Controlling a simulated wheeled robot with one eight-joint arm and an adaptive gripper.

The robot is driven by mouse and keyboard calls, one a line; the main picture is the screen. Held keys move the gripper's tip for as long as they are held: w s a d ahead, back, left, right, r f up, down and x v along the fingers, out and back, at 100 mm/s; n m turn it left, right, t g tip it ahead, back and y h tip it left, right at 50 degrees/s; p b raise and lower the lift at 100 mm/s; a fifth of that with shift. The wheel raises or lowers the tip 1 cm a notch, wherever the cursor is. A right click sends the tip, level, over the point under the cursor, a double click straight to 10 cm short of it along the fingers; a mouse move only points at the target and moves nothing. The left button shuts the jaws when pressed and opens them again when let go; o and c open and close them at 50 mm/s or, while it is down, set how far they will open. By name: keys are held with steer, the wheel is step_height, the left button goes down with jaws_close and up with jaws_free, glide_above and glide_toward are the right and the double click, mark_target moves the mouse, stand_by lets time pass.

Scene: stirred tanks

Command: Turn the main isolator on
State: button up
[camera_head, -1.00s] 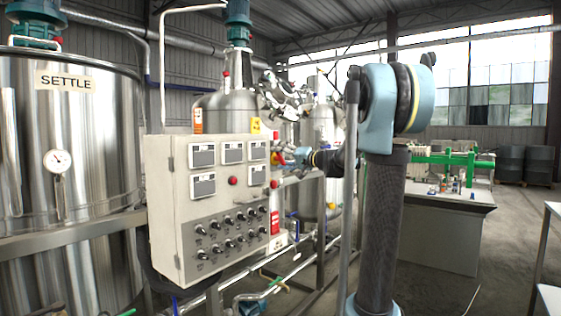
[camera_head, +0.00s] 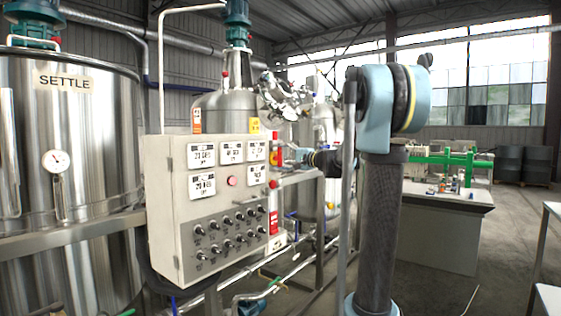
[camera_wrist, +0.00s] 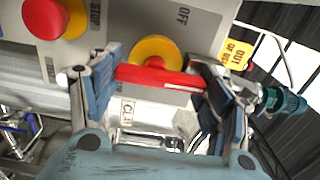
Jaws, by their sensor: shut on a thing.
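The main isolator has a red handle (camera_wrist: 160,77) on a yellow disc (camera_wrist: 158,48), on the grey side of the control cabinet (camera_head: 160,210). In the wrist view my gripper (camera_wrist: 155,68) is shut on the handle, one finger at each end. The handle lies across the picture, and an OFF mark shows above right of the disc. In the head view my gripper (camera_head: 288,155) is at the cabinet's right side, where the handle is hard to make out.
A red stop button (camera_wrist: 55,18) sits beside the isolator, close to my left finger in the wrist view. A yellow "out of use" tag (camera_wrist: 236,52) is on the other side. Steel tanks (camera_head: 75,130) and pipes surround the cabinet. A bench (camera_head: 445,235) stands right.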

steer(key=shift+f, duration=0.1)
stand_by(0.3)
steer(key=o, duration=1.1)
steer(key=v, duration=1.2)
